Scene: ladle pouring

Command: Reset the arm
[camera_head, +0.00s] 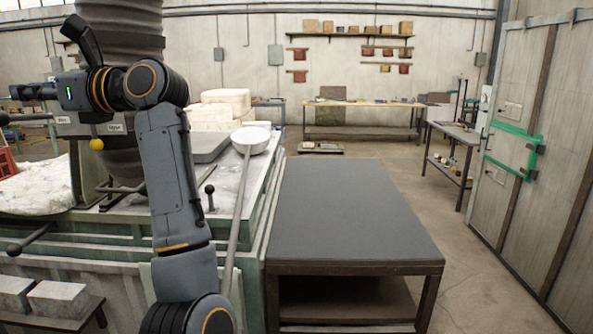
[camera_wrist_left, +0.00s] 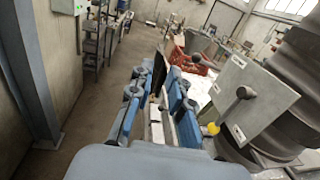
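My left arm rises in front of the machine in the head view and bends left at the top. My left gripper (camera_head: 22,92) is at the far left edge of that view, seen small. In the left wrist view the left gripper (camera_wrist_left: 158,78) shows two blue-grey fingers spread apart, with no held object clearly visible between them. A ladle with a pale round bowl (camera_head: 250,139) and a long grey handle lies at the right side of the green-framed bench, well right of the left gripper. My arm hides the handle's lower end. My right gripper is not in view.
A dark, bare-topped table (camera_head: 350,212) stands right of the bench. A large ribbed column (camera_head: 122,35) and a grey control box (camera_wrist_left: 250,97) are close to the left arm. Pale blocks (camera_head: 58,299) sit at lower left. The floor at right is clear.

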